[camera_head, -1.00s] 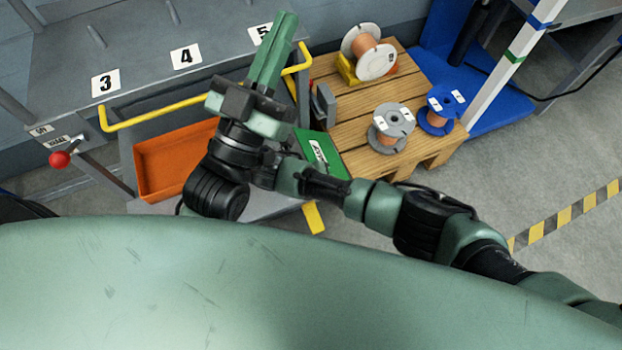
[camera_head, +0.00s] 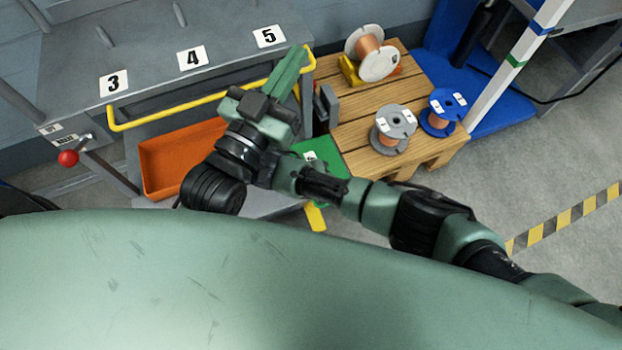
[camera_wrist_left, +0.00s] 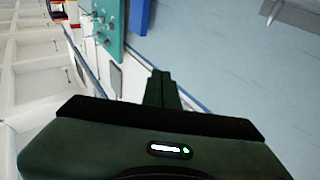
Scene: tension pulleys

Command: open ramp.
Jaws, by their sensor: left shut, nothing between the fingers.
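A grey panel (camera_head: 145,50) with numbers 3, 4 and 5 stands at the upper left in the head view; I cannot tell for sure which part is the ramp. A yellow bar (camera_head: 190,96) runs along its front edge.
A red-knobbed lever (camera_head: 68,158) is at the panel's left. An orange bin (camera_head: 175,160) sits below the bar. A wooden pallet (camera_head: 370,110) with several spools is at the right, beside a white post (camera_head: 505,70). Grey floor (camera_head: 540,140) is clear at the right.

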